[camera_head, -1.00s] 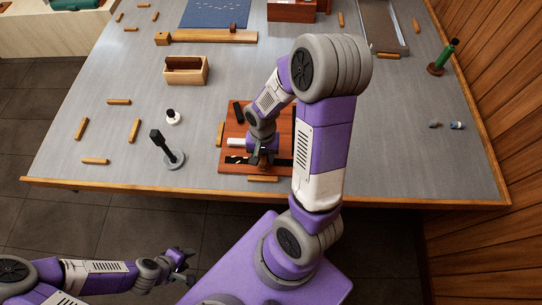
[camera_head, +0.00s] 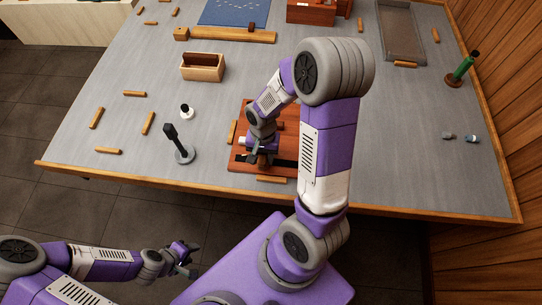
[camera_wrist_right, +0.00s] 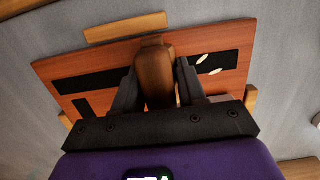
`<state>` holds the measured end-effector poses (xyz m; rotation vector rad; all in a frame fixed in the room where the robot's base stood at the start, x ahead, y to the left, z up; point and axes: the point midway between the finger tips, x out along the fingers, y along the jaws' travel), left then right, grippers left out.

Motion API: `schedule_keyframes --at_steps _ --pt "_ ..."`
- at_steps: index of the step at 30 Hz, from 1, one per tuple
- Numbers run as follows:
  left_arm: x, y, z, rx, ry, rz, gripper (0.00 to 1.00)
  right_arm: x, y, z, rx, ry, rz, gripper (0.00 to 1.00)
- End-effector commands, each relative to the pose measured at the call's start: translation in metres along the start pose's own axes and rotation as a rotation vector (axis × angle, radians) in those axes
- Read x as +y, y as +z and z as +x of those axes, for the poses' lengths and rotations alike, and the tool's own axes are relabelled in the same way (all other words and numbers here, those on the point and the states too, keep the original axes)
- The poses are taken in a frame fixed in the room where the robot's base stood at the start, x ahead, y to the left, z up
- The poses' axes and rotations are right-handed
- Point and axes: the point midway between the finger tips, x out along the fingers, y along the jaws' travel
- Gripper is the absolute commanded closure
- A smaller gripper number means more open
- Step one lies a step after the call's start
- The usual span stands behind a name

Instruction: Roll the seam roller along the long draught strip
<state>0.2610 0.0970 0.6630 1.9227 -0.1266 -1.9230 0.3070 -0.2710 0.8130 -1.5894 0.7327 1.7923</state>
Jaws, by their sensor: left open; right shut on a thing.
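A reddish-brown board (camera_head: 237,162) lies near the table's front edge. A long black strip lies across it, seen on the left (camera_wrist_right: 92,84) and right of my gripper in the wrist view; its middle is hidden. White marks lie on its right part in that view. My right gripper (camera_head: 263,160) is over the board, shut on a brown wooden handle, taken as the seam roller (camera_wrist_right: 155,78). The roller's wheel is hidden, so contact with the strip cannot be told. My left gripper (camera_head: 188,262) is open and empty, off the table's front edge.
A dark upright tool on a round base (camera_head: 184,155) and a small white bottle (camera_head: 187,113) stand left of the board. The table right of my arm is mostly clear.

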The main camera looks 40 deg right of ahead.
Motion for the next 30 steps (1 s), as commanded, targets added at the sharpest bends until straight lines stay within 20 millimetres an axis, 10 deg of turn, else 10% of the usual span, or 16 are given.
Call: schedule_keyframes --at_steps 30 --pt "0.000 0.000 -0.001 0.000 0.000 0.000 0.57 -0.041 -0.001 0.000 0.000 -0.001 0.001 1.00"
